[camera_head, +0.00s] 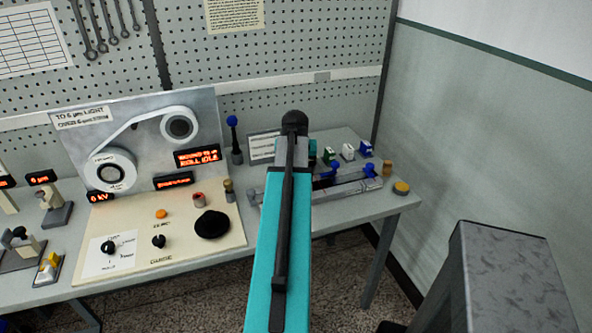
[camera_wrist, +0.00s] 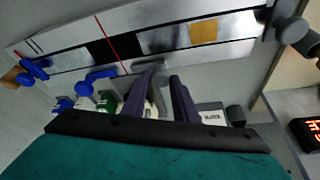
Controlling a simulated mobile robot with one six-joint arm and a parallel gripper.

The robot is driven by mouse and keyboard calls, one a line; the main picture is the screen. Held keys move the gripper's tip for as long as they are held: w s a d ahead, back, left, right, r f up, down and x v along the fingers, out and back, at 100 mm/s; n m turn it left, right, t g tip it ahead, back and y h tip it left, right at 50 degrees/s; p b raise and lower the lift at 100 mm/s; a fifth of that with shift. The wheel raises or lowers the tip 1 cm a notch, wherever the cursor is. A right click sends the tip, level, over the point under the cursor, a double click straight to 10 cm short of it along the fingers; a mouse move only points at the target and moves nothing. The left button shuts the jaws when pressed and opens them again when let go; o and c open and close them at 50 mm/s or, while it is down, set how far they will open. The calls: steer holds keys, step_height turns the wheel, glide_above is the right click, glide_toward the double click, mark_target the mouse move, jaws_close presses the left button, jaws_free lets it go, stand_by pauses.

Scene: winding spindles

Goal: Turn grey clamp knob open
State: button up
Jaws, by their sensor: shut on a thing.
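The grey clamp knob (camera_wrist: 148,66) shows in the wrist view at the lower edge of a long metal rail (camera_wrist: 165,40). My gripper (camera_wrist: 166,80) has its two dark fingers at the knob and is shut on it, with a narrow gap showing between the fingers. The fingers hide part of the knob, so its turn angle cannot be told. Two blue clamp knobs, one nearer (camera_wrist: 95,78) and one at the rail's end (camera_wrist: 32,70), sit to the left. In the head view my teal arm hides the grey knob and my fingertips; the rail (camera_head: 350,188) shows right of the arm.
In the head view, green, white and blue blocks (camera_head: 347,152) stand behind the rail. Left of my arm are a black knob (camera_head: 212,224) and a winding panel (camera_head: 150,125). The perforated wall is close behind.

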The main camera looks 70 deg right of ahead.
steer(key=shift+s, duration=0.15)
steer(key=o, duration=1)
steer(key=shift+r, duration=0.15)
steer(key=shift+b+v, duration=1.2)
steer(key=shift+v, duration=5.55)
steer(key=shift+a, duration=0.15)
